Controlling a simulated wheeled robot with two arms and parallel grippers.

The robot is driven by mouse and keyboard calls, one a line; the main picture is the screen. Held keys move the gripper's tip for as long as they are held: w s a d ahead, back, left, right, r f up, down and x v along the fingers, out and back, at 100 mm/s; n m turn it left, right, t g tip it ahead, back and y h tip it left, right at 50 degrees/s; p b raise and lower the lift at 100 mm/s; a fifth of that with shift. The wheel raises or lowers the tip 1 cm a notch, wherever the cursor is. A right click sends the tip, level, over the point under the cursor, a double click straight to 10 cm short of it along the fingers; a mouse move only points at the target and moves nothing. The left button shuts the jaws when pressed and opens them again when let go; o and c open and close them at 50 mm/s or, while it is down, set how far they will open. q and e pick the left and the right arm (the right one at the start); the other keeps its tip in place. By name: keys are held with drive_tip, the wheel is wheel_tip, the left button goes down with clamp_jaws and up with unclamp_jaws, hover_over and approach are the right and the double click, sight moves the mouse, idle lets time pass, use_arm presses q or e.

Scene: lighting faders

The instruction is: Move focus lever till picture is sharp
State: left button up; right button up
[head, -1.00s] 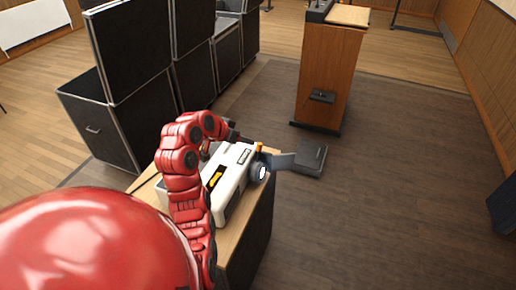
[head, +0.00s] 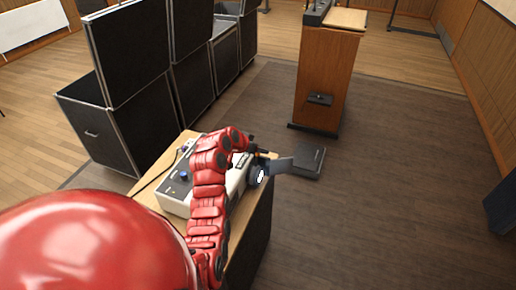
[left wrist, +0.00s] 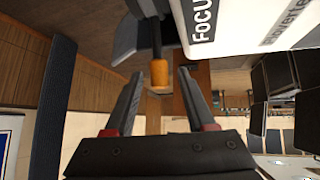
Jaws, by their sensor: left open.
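The white projector (head: 237,184) stands on a small wooden-topped cabinet, its round lens (head: 257,175) facing right. The focus lever is a dark stem with an orange knob (left wrist: 160,74) beside the "FOCUS" label (left wrist: 203,20). In the left wrist view, my left gripper (left wrist: 160,84) is open, with its fingers on either side of the knob and a visible gap to each. In the head view, my red left arm crosses over the projector and hides part of it; the gripper (head: 252,146) is small and dark there. No sharpness of a projected picture can be judged. My right gripper is not shown.
Large black cases (head: 135,80) stand behind at left. A wooden lectern (head: 325,80) and a flat black box (head: 309,161) stand on open floor.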

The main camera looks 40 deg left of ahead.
use_arm(q)
drive_tip(key=shift+c, duration=0.2)
clamp_jaws()
idle(0.6)
idle(0.5)
